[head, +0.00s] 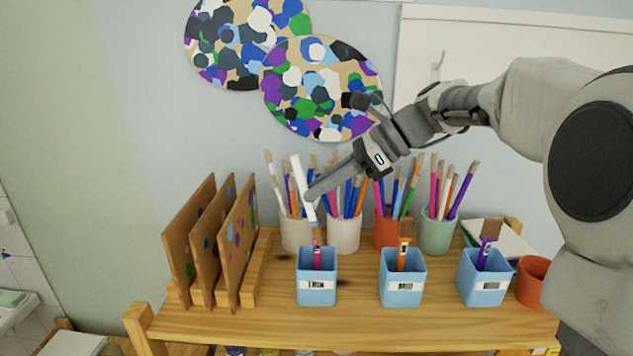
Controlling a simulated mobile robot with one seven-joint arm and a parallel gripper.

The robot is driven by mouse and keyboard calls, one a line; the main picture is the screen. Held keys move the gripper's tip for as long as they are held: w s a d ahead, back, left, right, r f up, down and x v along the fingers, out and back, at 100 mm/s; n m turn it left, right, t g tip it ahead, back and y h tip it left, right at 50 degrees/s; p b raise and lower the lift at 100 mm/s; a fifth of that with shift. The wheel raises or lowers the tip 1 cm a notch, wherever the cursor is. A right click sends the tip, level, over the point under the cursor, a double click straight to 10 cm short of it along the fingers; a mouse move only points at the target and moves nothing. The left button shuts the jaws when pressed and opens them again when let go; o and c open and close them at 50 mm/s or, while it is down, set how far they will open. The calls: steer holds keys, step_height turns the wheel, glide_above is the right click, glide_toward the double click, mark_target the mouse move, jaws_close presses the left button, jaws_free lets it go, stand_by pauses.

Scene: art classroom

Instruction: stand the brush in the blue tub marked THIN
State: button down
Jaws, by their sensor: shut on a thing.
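The blue tub marked THIN (303,287) stands at the front of the wooden desk shelf, leftmost of three blue tubs. A pink-handled brush (317,260) stands in it. My gripper (309,194) is shut on a white-handled brush (298,172), above the tub. The held brush is slightly tilted, its top leaning left. Its lower end is close above the pink brush's tip; I cannot tell whether they touch. Part of the white handle is hidden by my finger.
The middle blue tub (388,292) holds an orange brush, the right one (470,290) a purple brush. Full brush pots, including a white pot (343,236), stand behind. Upright wooden boards (238,245) are at left; an orange pot (532,284) is at right.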

steer(key=b, duration=0.4)
glide_above(317, 242)
steer(key=d, duration=0.2)
steer(key=shift+f, duration=2.15)
steer(key=shift+w+a+f+b, duration=0.15)
steer(key=shift+a+f+b, duration=0.25)
steer(key=shift+f, duration=0.8)
steer(key=shift+w+a+f+b, duration=0.1)
steer(key=shift+a+f+b, duration=0.15)
steer(key=shift+f+b, duration=0.65)
steer(key=shift+w+a+f+b, duration=0.15)
steer(key=shift+a+f, duration=0.2)
steer(key=shift+f, duration=1.15)
steer(key=c, duration=0.8)
jaws_free()
steer(key=shift+o, duration=0.2)
steer(key=v, duration=1.7)
steer(key=shift+d+p, duration=0.15)
steer(key=shift+p, duration=0.2)
